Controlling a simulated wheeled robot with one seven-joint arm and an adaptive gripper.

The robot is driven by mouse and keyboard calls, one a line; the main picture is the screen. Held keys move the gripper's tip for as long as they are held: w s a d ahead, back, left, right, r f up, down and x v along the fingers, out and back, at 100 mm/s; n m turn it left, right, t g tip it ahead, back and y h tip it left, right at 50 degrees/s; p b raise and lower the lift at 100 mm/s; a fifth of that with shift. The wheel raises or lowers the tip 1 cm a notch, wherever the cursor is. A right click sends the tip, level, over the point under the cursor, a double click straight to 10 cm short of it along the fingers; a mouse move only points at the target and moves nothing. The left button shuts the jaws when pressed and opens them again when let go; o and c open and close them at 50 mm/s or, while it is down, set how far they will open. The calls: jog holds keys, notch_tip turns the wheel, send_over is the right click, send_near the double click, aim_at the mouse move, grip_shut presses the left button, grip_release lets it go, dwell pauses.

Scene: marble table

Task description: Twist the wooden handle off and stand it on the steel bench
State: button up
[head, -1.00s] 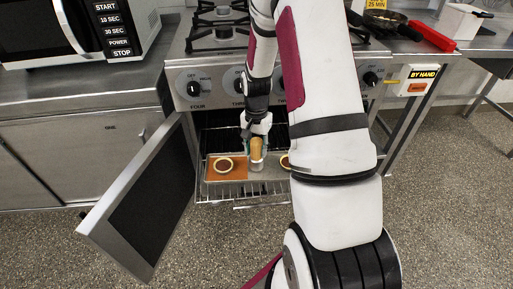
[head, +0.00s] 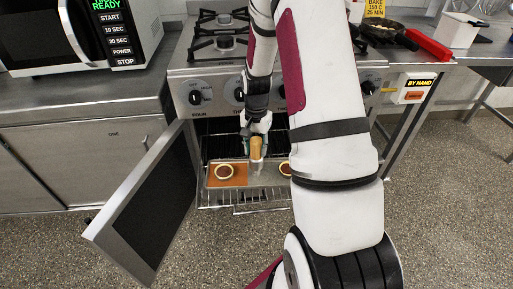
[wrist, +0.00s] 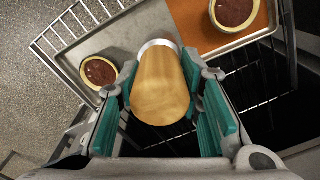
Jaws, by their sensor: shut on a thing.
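The wooden handle (head: 256,147) is a plain, pale wood cylinder with a shiny metal end (wrist: 158,43) on its far side. My gripper (wrist: 160,92) is shut on the handle, with a green-padded finger on each side of it. In the head view my gripper (head: 256,140) is at the open oven, with the handle upright over the baking tray (head: 262,180). I cannot tell whether the metal end touches the tray. Steel worktops show at the left (head: 70,103) and at the right (head: 490,50).
The tray carries an orange mat (head: 238,180) and tarts, one at left (head: 224,171) and one partly behind my arm (head: 285,168). The oven door (head: 150,215) hangs open at left. A microwave (head: 75,35) stands on the left worktop; a red-handled pan (head: 425,45) is at right.

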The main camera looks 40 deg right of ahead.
aim_at(256, 139)
jog(key=shift+r+p, duration=0.65)
jog(key=shift+r, duration=0.4)
jog(key=shift+r+p, duration=1)
jog(key=shift+r, duration=0.5)
